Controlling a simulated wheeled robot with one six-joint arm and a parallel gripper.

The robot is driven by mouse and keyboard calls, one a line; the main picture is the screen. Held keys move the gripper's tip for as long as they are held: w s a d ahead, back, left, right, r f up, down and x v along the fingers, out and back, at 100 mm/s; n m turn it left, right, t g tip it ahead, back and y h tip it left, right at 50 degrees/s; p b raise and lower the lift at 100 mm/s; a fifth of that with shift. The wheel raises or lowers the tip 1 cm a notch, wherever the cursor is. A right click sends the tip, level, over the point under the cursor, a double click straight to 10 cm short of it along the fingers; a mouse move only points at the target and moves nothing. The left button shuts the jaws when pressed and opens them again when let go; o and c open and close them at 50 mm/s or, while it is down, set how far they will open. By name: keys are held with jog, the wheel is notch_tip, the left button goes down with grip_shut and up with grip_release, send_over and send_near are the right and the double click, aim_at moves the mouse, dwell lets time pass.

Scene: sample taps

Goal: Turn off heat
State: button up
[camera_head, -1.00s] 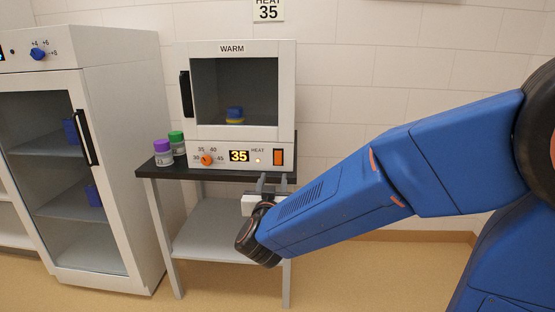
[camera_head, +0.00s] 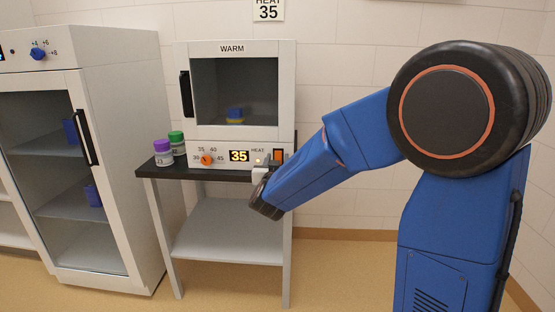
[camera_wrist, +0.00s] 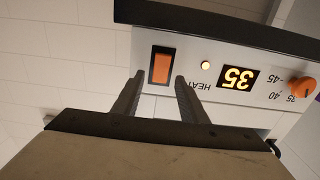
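The white WARM cabinet (camera_head: 243,48) stands on a dark-topped table. Its front panel has a lit display (camera_head: 239,156) reading 35, a glowing small lamp, an orange dial (camera_head: 207,160) and an orange HEAT switch (camera_head: 278,155). In the wrist view, turned upside down, the switch (camera_wrist: 160,66) shows whole, with the lit display (camera_wrist: 238,78) and glowing lamp (camera_wrist: 205,65) beside it. My gripper (camera_wrist: 160,76) is open and empty, its two fingers pointing at the panel on either side of the switch. Contact cannot be told. In the head view my gripper (camera_head: 268,160) partly covers the panel's right end.
A purple-capped jar (camera_head: 162,153) and a green-capped jar (camera_head: 177,143) stand on the table (camera_head: 205,176) left of the cabinet. A blue and yellow item (camera_head: 235,115) sits behind its window. A tall glass-door cabinet (camera_head: 120,120) stands at left. A HEAT 35 sign (camera_head: 268,9) hangs above.

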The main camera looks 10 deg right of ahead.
jog(key=shift+w+d, duration=0.2)
jog(key=shift+w, duration=0.5)
jog(key=shift+c, duration=0.6)
grip_shut()
jog(key=shift+f, duration=0.1)
jog(key=shift+f+t, duration=0.1)
jog(key=shift+t, duration=0.2)
jog(key=shift+s+f+t+h, duration=0.15)
jog(key=shift+t+h, duration=0.1)
jog(key=shift+t, duration=0.4)
jog(key=shift+f+t+h, duration=0.15)
jog(key=shift+t+h, duration=0.1)
jog(key=shift+t, duration=0.4)
